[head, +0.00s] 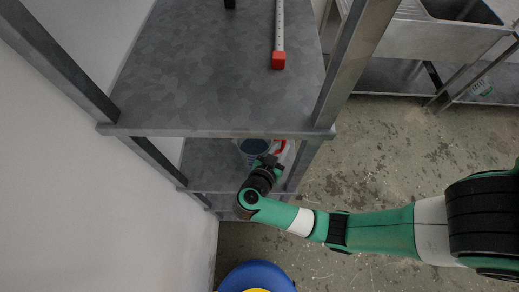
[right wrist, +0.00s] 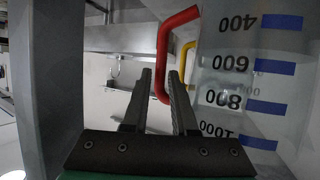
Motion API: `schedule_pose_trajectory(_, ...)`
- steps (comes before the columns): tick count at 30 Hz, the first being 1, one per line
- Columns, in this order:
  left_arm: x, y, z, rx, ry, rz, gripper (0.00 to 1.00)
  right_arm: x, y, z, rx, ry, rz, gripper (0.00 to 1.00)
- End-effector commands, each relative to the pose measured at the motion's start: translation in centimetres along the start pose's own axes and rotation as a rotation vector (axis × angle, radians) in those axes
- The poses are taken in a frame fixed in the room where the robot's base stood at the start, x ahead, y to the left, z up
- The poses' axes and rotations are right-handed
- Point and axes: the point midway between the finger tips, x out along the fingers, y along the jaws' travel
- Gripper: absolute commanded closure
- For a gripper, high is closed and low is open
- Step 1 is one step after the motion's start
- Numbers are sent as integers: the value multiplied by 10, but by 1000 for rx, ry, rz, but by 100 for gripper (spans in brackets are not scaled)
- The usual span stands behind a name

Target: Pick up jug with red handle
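The jug with the red handle shows in the right wrist view as a clear wall (right wrist: 235,75) with blue bars and upside-down numbers. Its red handle (right wrist: 162,55) sticks out to the left. My right gripper (right wrist: 160,76) is open, with a finger on each side of the handle's lower part. A gap shows between the fingers, and I cannot tell if either touches the handle. In the head view my right gripper (head: 267,166) reaches into the shelf below the top board, where a bit of red handle (head: 281,146) shows. The rest of the jug is mostly hidden. My left gripper is out of view.
A yellow handle (right wrist: 186,60) shows behind the red one. A bluish container (head: 252,147) is beside the red handle, under the top board (head: 215,95). Metal posts (head: 352,60) frame the shelf. A blue and yellow object (head: 256,278) stands on the floor.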

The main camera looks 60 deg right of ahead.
Motion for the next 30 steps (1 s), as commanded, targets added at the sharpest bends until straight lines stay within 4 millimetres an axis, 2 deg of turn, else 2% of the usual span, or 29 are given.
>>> schedule_pose_trajectory(3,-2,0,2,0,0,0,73,11,0,1,0,0,1,74)
schedule_pose_trajectory(9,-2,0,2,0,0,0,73,11,0,0,-1,-1,-1,74)
schedule_pose_trajectory(13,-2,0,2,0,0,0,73,11,0,0,0,-1,-1,98)
schedule_pose_trajectory(14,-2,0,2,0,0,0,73,11,0,0,0,-1,-1,100)
schedule_pose_trajectory(30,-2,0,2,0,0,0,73,11,0,0,0,0,-1,100)
